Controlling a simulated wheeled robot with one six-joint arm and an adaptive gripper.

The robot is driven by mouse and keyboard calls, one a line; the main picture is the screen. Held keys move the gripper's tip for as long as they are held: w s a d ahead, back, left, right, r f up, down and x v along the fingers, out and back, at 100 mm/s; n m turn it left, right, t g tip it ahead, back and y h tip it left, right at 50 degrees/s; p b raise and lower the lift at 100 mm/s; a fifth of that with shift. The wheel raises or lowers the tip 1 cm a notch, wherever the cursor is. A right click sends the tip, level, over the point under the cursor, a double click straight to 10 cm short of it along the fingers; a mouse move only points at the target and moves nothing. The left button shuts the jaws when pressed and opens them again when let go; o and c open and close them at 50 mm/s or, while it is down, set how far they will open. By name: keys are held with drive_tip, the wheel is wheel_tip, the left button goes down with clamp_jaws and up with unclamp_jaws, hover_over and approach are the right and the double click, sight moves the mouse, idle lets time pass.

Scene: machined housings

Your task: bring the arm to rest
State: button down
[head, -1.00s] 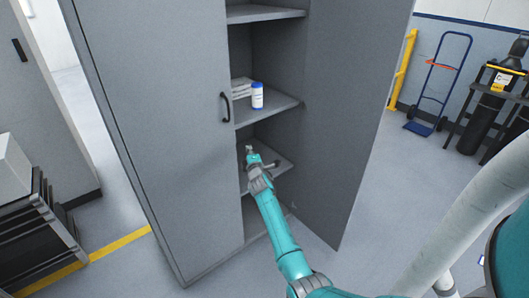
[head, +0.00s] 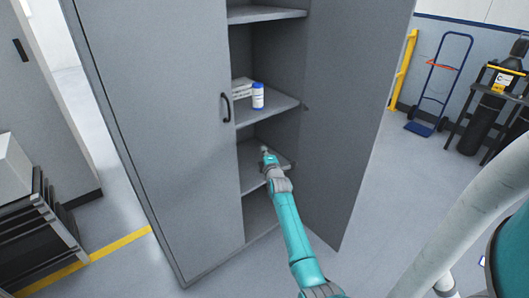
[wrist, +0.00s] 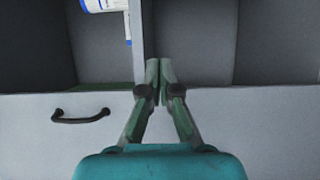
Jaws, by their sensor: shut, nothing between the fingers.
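My gripper (head: 265,152) is at the end of my teal arm, in front of the open right half of a grey cabinet (head: 155,120), near the height of a lower shelf (head: 252,172). The wrist view shows its two fingers (wrist: 159,68) shut together with nothing between them. In the head view the fingertips are small, and I cannot tell how far they are from the shelf.
The cabinet's left door with its black handle (head: 226,107) is closed; the right door (head: 355,110) stands open beside my arm. A white bottle with blue ends (head: 258,95) and white boxes (head: 242,86) stand on the shelf above. Open floor (head: 390,215) lies to the right.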

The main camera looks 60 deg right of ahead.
drive_tip(key=shift+s, duration=0.1)
drive_tip(key=s+a+f+m+y, duration=0.1)
drive_tip(key=s+a+f, duration=0.2)
drive_tip(key=a+f, duration=0.5)
drive_tip(key=s+a+f+m+y, duration=0.1)
drive_tip(key=s+a+f, duration=0.2)
drive_tip(key=a, duration=0.9)
drive_tip(key=s+a+f+m+t+y, duration=0.1)
drive_tip(key=s+a+f+y, duration=0.1)
drive_tip(key=s+a, duration=0.5)
drive_tip(key=s+a+f+m+t+y, duration=0.1)
drive_tip(key=s+a+f, duration=0.1)
drive_tip(key=s+a, duration=0.5)
drive_tip(key=s+a+r+m+y, duration=0.2)
drive_tip(key=s+a+r, duration=0.2)
drive_tip(key=s+a, duration=0.55)
drive_tip(key=s+a+r+m+y, duration=0.2)
drive_tip(key=s+a+r+y, duration=0.15)
drive_tip(key=s+a, duration=0.65)
drive_tip(key=s+a+r+m+y, duration=0.1)
drive_tip(key=s+a+r, duration=0.1)
drive_tip(key=s+r, duration=0.6)
drive_tip(key=shift+s+r+m+g, duration=0.3)
drive_tip(key=shift+s+r+g, duration=0.05)
drive_tip(key=shift+r+g, duration=0.05)
drive_tip(key=shift+d, duration=0.1)
